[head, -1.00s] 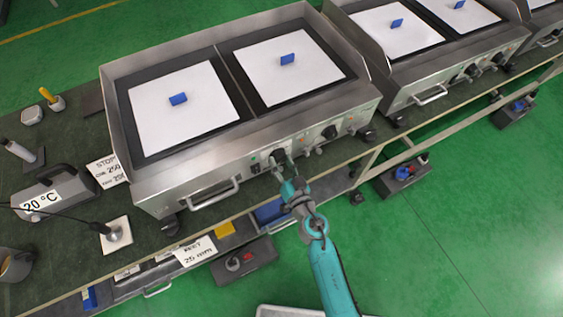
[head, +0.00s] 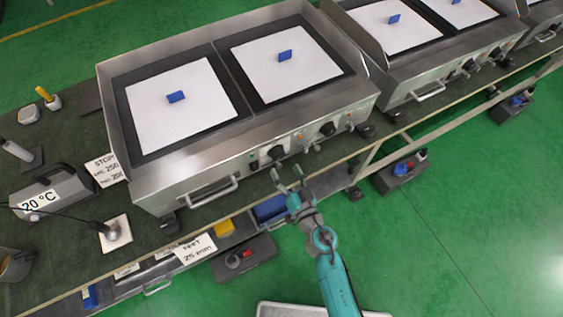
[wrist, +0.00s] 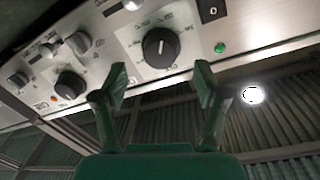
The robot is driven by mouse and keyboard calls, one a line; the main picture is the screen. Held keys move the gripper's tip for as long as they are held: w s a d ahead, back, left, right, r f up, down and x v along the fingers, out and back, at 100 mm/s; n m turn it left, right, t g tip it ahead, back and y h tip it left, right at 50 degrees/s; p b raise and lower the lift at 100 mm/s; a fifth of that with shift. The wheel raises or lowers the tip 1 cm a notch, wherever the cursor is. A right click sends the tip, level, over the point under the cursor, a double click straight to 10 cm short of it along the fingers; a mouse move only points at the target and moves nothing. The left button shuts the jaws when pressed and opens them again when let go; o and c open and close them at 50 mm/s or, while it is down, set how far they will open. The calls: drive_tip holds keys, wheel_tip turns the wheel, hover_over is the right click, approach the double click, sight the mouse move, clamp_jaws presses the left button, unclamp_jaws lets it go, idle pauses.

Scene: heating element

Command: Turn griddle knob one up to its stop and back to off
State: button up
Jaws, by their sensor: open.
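The nearer griddle (head: 215,160) has two black knobs on its front panel. The left knob (head: 276,152), next to a green lamp, is in front of my gripper (head: 289,180). In the wrist view this knob (wrist: 160,47) shows whole, with a light pointer line running nearly upright in the picture. My gripper (wrist: 161,82) is open and empty. Its two fingertips stand short of the knob, one to each side in the wrist view, not touching it. The dial markings are too small to read surely.
The second knob (head: 327,129) sits further right on the panel; it also shows in the wrist view (wrist: 70,85). A green lamp (wrist: 221,47) and a rocker switch (wrist: 211,9) lie beside the first knob. A drawer handle (head: 208,194) juts out at left.

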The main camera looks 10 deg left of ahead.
drive_tip(key=v, duration=0.7)
drive_tip(key=shift+o, duration=0.2)
